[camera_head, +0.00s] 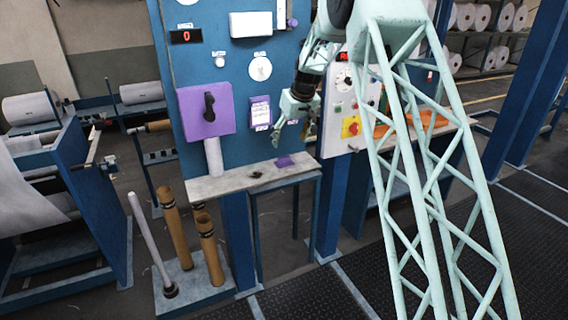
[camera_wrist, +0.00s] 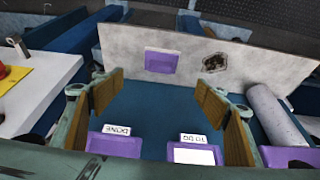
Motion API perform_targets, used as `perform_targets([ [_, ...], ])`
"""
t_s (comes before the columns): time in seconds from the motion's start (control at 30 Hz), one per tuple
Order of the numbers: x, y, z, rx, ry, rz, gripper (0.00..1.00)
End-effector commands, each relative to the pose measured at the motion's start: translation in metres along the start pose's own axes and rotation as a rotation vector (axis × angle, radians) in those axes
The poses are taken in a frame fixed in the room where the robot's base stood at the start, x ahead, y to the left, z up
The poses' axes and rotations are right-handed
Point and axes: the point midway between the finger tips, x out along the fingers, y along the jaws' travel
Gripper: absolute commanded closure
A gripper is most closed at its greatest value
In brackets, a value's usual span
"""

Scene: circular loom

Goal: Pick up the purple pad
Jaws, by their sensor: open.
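A flat purple pad (camera_head: 285,162) lies on the narrow grey shelf (camera_head: 225,186) in front of the blue panel, towards its right end. In the wrist view the pad (camera_wrist: 161,62) is a purple square on the pale shelf surface (camera_wrist: 120,45), beyond my fingertips. My gripper (camera_head: 293,134) is above the shelf and close to the panel. In the wrist view its brown-padded fingers (camera_wrist: 157,88) are spread apart with nothing between them, and the pad is in line with the gap. No contact with the pad shows.
Purple holders labelled DONE (camera_wrist: 115,143) and TO DO (camera_wrist: 193,153) are on the panel beside my fingers.

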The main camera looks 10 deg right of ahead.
Motion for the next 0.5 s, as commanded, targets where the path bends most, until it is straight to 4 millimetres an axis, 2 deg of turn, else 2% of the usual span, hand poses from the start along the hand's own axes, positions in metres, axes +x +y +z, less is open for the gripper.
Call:
perform_targets([
  [0.5, 0.0039, 0.0003, -0.0005, -0.001, 0.000, 0.000, 0.33],
])
